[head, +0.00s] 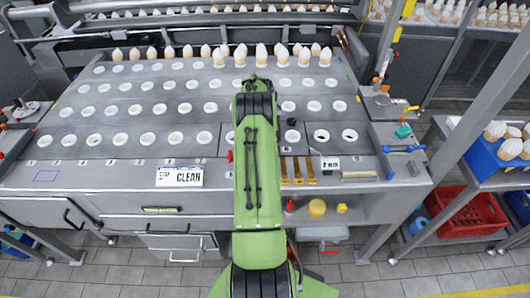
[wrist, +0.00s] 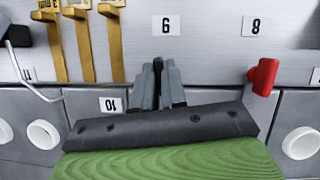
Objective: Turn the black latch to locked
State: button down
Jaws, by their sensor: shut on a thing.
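The black latch (wrist: 158,65) shows as a small dark piece at the tips of my gripper in the wrist view, and most of it is hidden between the fingers. My gripper (wrist: 159,76) is shut on it, with its grey fingers close together just below a white number label. The latch stands roughly upright in that picture; whether it is at its locked end I cannot tell. In the head view my green arm covers both the latch and my gripper.
A red latch (wrist: 263,76) is to the right in the wrist view. Gold tools (wrist: 84,45) hang to the left, near a black item with a thin metal rod (wrist: 34,83). White rings (wrist: 301,142) sit in the panel. A CLEAN sign (head: 180,177) lies left of my arm.

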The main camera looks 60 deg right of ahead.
jog(key=shift+d+m+t, duration=0.1)
jog(key=shift+m+t, duration=0.2)
jog(key=shift+m, duration=0.6)
jog(key=c, duration=1.2)
grip_release()
jog(key=p+v, duration=0.1)
jog(key=v, duration=0.6)
jog(key=shift+d+r, duration=0.1)
jog(key=shift+r, duration=0.15)
